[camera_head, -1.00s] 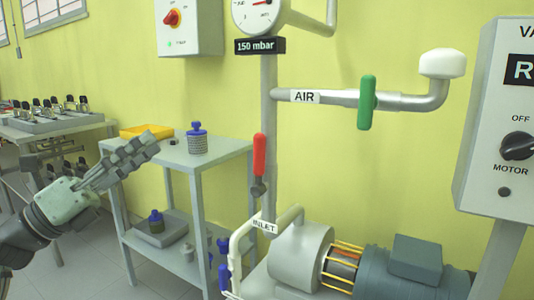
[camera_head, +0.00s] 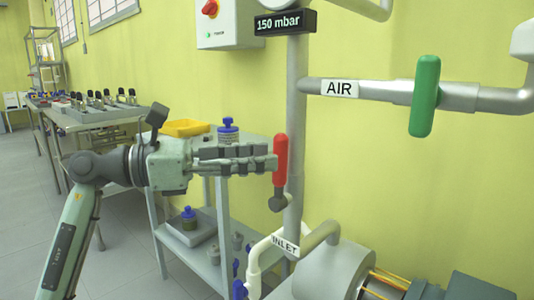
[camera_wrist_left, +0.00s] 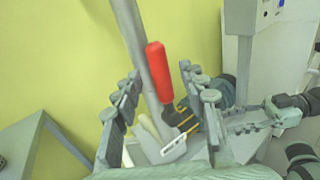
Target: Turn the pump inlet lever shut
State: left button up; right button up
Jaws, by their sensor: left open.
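The pump inlet lever (camera_head: 281,158) has a red handle and stands upright beside the vertical grey pipe (camera_head: 296,120), above the INLET label (camera_head: 285,245). My left gripper (camera_head: 270,160) reaches in from the left, its fingertips level with the handle. In the left wrist view the red handle (camera_wrist_left: 158,70) stands between the open fingers, with a gap on either side; no grip on it shows. What looks like my right gripper (camera_wrist_left: 250,121) shows at the right of the left wrist view; its jaw state is unclear. It is outside the head view.
The AIR pipe (camera_head: 385,92) with a green lever (camera_head: 425,95) runs right from the vertical pipe. A grey pump (camera_head: 330,270) sits below. A grey trolley (camera_head: 160,207) with a yellow tray (camera_head: 188,128) and blue-capped bottles (camera_head: 228,130) stands behind my left gripper.

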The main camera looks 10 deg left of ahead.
pick_arm(q)
jog(key=shift+x, duration=0.95)
jog(key=shift+c, duration=0.6)
grip_shut()
